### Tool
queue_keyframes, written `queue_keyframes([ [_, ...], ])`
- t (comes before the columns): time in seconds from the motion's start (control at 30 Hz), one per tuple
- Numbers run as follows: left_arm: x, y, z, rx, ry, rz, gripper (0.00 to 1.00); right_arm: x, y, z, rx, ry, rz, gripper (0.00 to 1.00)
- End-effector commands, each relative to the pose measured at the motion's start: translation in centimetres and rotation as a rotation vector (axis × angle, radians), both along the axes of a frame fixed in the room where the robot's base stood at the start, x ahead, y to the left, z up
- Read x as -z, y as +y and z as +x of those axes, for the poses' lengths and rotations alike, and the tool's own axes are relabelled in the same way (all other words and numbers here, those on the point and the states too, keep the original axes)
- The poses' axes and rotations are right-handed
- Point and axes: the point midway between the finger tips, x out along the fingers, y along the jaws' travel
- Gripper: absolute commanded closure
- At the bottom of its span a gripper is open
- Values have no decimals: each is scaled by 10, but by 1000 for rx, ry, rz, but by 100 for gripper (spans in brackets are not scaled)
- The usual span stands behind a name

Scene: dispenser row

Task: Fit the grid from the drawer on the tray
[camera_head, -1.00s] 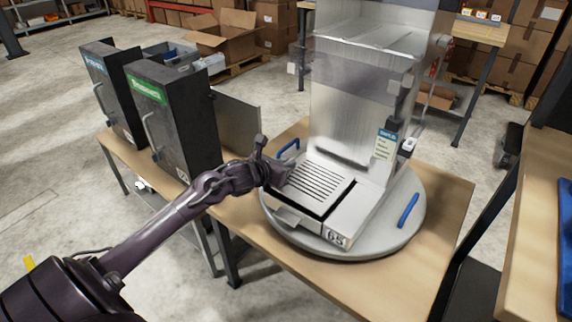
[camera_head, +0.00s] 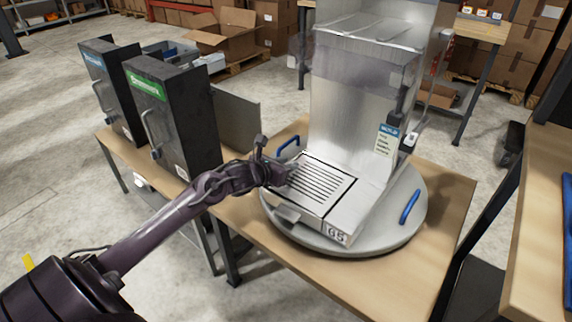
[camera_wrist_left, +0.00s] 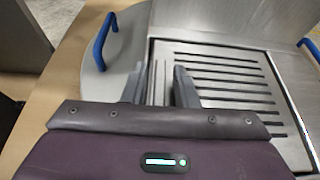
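The grid (camera_head: 322,184) is a slotted metal plate. It lies in the dispenser's tray (camera_head: 352,213), looking level with the rim, with a thin dark line around it. The grid also shows in the left wrist view (camera_wrist_left: 225,82), beside the tray's bare metal rim (camera_wrist_left: 290,115). My left gripper (camera_head: 288,170) is at the grid's left edge. In the left wrist view its fingers (camera_wrist_left: 160,82) stand apart, with narrow metal edges visible between them. The fingertips are low over that edge; whether they touch it I cannot tell. My right gripper is not in view.
The metal dispenser (camera_head: 355,110) stands on a round turntable (camera_head: 395,235) with blue handles (camera_head: 410,207). Two black cabinets stand left; the green-labelled one (camera_head: 175,120) has a grey panel (camera_head: 237,120) out behind it. The front of the wooden table (camera_head: 310,275) is clear.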

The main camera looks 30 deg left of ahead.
Motion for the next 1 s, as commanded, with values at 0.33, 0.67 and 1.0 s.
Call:
queue_keyframes([
  [0.33, 1, 0, 0, 0, 3, 0, 64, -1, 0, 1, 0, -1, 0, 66],
  [0.67, 1, 0, 0, 0, 2, 0, 64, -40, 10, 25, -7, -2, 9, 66],
  [1.0, -19, 4, -53, 2, 6, 3, 64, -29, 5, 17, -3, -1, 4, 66],
])
